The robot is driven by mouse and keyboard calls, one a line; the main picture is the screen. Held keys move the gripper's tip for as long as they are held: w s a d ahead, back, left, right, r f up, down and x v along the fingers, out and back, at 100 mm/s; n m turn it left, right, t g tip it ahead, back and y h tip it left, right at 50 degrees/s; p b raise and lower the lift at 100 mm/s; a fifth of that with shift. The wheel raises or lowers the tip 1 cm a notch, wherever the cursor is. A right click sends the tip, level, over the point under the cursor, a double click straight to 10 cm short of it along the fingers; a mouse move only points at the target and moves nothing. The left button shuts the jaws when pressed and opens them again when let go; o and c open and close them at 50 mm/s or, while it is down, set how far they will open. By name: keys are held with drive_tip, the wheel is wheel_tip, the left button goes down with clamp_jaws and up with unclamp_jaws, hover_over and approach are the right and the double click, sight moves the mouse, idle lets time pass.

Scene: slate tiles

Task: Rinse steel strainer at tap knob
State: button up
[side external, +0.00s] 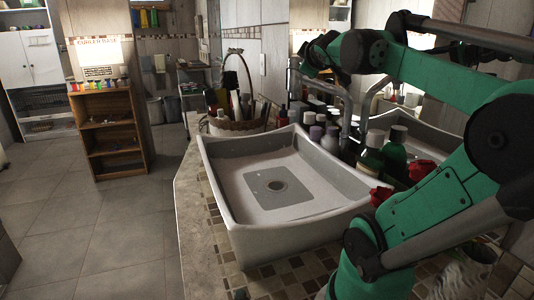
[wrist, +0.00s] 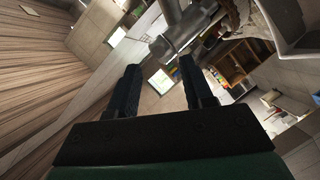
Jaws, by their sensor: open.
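A grey metal tap (side external: 346,118) stands at the back right edge of the white sink (side external: 225,160). In the wrist view a thick grey metal tap body with a knob-like end (wrist: 176,40) lies just past my fingertips, nearer the right finger; I cannot tell whether it touches. My gripper (wrist: 160,72) is open, its two dark fingers apart with nothing between them. In the side view my arm's end is up by the tap, and its fingers are hard to make out.
A basket (side external: 238,126) with bottles stands behind the sink. Several bottles (side external: 372,155) and red objects (side external: 421,169) crowd its right side, close to my arm. The tiled counter (side external: 206,215) is clear at the front left. A wooden shelf (side external: 108,140) stands across the floor.

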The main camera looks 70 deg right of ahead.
sight(299, 63)
drive_tip(key=shift+x, duration=2.75)
clamp_jaws()
